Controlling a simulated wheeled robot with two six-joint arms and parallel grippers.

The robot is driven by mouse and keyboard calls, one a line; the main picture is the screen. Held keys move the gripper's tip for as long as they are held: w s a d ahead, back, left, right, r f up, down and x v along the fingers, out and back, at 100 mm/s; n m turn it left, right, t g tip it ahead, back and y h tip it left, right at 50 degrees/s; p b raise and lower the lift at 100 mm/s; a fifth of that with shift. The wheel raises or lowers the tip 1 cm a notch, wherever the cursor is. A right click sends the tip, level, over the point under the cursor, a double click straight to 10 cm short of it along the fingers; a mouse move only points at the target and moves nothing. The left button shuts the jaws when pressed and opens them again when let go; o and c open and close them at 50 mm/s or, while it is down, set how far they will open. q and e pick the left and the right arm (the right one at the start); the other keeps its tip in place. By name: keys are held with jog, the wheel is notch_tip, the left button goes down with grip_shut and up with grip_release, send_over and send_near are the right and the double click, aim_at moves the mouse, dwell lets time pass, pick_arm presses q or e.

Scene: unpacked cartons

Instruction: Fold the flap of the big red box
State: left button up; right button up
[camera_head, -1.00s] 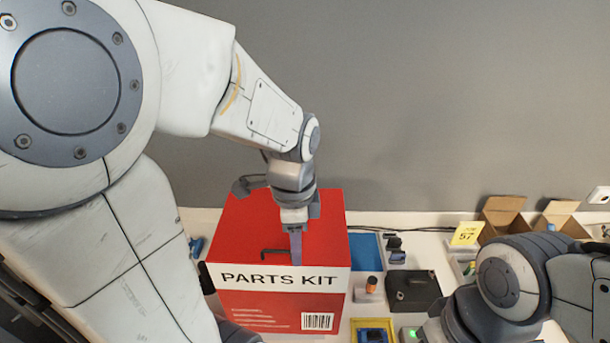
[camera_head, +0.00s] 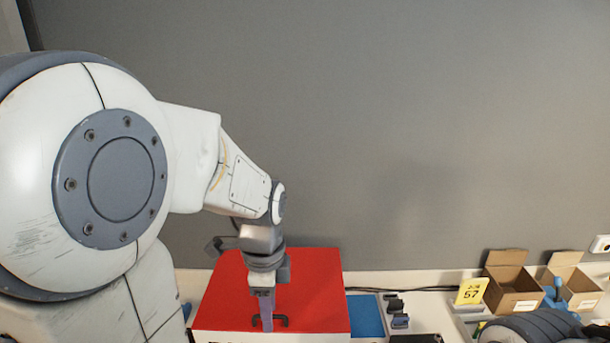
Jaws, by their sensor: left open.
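The big red box (camera_head: 318,290) stands at the bottom centre of the head view, below my left arm. Its red top looks flat and closed; its front face is almost wholly cut off by the lower edge. My left gripper (camera_head: 266,322) points down over the front part of the top, with its jaws open and nothing seen between them. A dark bracket-shaped piece shows beside the fingertips; I cannot tell whether they touch it or the top. Part of my right arm shows at the lower right, with its gripper out of view.
A blue tray (camera_head: 366,316) and small dark parts (camera_head: 396,308) lie right of the box. Further right are a yellow sign marked 57 (camera_head: 471,291) and two open brown cartons (camera_head: 512,281), one with a blue item. A grey wall stands close behind.

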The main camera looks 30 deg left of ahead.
pick_arm(q)
jog(key=shift+f+b, duration=0.65)
jog(key=shift+f, duration=0.15)
grip_shut()
